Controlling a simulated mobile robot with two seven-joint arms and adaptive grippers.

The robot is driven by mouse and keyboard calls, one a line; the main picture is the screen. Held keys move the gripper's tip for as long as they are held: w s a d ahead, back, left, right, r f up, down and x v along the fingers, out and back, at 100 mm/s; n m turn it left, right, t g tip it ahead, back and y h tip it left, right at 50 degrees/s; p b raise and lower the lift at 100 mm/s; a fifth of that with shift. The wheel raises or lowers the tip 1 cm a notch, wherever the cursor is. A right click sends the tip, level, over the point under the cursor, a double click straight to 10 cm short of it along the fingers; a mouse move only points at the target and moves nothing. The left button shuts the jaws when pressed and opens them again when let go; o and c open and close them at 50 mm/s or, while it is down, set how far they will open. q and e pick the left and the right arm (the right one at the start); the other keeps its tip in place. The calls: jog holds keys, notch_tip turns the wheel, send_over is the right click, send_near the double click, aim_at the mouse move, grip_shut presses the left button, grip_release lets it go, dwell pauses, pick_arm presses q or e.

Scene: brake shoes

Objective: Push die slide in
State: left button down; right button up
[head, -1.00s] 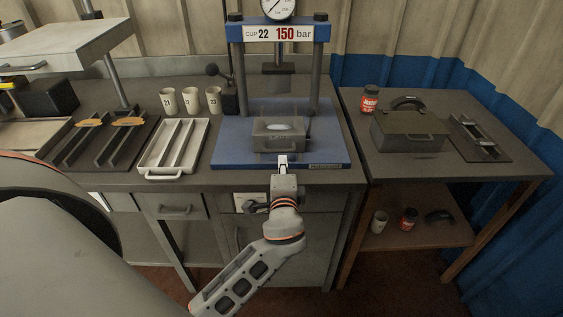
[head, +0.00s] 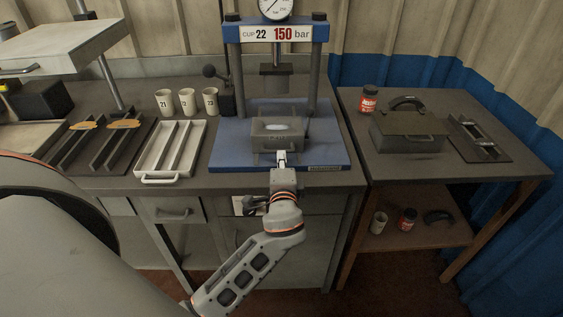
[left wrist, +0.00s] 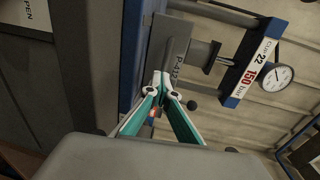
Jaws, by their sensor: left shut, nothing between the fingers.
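The die slide (head: 266,142) is a dark grey block with a pale oval on its top. It sits on the blue base of the press (head: 229,152), below the raised ram (head: 276,82). My left gripper (head: 282,156) is shut and empty, with its fingertips at the front face of the die. In the left wrist view the shut fingertips (left wrist: 161,78) are at the grey marked front plate (left wrist: 168,48) of the die; they look to be touching it. The view hides part of the die's lower front. My right gripper is not in view.
A white tray (head: 158,179) and several numbered cups (head: 188,102) stand left of the press. A dark rack (head: 60,160) holds orange-brown pieces at the far left. The right table holds a lidded dark box (head: 408,132), a red jar (head: 368,100) and a dark fixture (head: 480,155).

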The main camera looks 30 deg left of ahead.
aim_at(281, 140)
pick_arm(q)
jog(key=x, duration=0.5)
jog(key=r+x, duration=0.1)
jog(key=x, duration=0.4)
jog(key=r+b+x, duration=0.1)
jog(key=x, duration=0.5)
jog(key=shift+w+a, duration=0.1)
jog(key=v, duration=1.2)
